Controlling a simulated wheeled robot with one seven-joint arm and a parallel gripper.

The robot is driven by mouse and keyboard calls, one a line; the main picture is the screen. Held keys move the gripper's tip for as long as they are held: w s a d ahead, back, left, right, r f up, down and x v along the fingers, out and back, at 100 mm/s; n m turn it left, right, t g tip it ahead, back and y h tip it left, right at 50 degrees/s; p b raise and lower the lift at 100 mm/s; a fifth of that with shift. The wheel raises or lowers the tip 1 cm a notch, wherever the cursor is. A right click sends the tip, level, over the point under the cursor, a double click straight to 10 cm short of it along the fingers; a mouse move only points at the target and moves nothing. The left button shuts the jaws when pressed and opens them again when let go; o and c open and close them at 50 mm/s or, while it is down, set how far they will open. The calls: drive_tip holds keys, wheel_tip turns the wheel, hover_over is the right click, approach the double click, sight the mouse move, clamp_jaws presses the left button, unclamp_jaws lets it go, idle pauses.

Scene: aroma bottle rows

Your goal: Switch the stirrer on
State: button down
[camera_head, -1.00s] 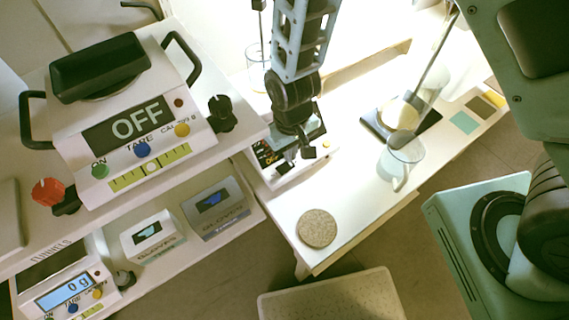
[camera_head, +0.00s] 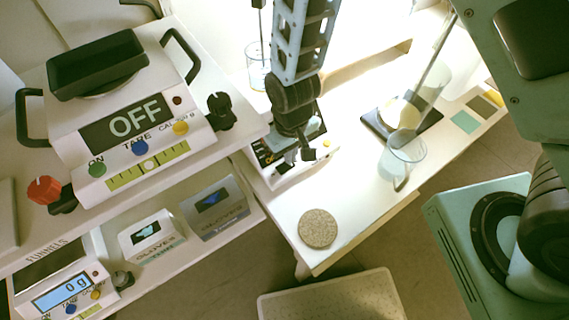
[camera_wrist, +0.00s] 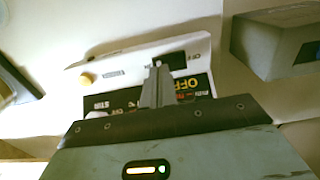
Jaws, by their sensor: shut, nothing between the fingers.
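The stirrer (camera_head: 312,163) is a white box with a dark front panel on the bright bench, partly hidden under my arm in the head view. In the wrist view the stirrer (camera_wrist: 122,72) shows a yellow knob at its left, a black panel with "STIR" lettering, and orange letters reading "OFF", partly covered by my fingers. My gripper (camera_wrist: 158,70) is shut and empty, with its fingertips over the panel close to a small white-and-black switch-like part. Whether they touch it cannot be told. In the head view my gripper (camera_head: 307,152) is at the stirrer's front.
A balance (camera_head: 135,130) reading "OFF" stands on the left shelf, with glove boxes (camera_head: 218,207) below. A cork mat (camera_head: 317,228) lies on the bench in front. A glass beaker (camera_head: 405,155) and a stand are at right. A glass beaker (camera_head: 257,68) is behind.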

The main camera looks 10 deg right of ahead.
drive_tip(key=shift+f+b, duration=0.3)
drive_tip(key=shift+f, duration=0.15)
drive_tip(key=shift+r, duration=0.1)
wheel_tip(320, 180, up, 7)
drive_tip(key=p, duration=0.6)
idle(0.4)
idle(0.4)
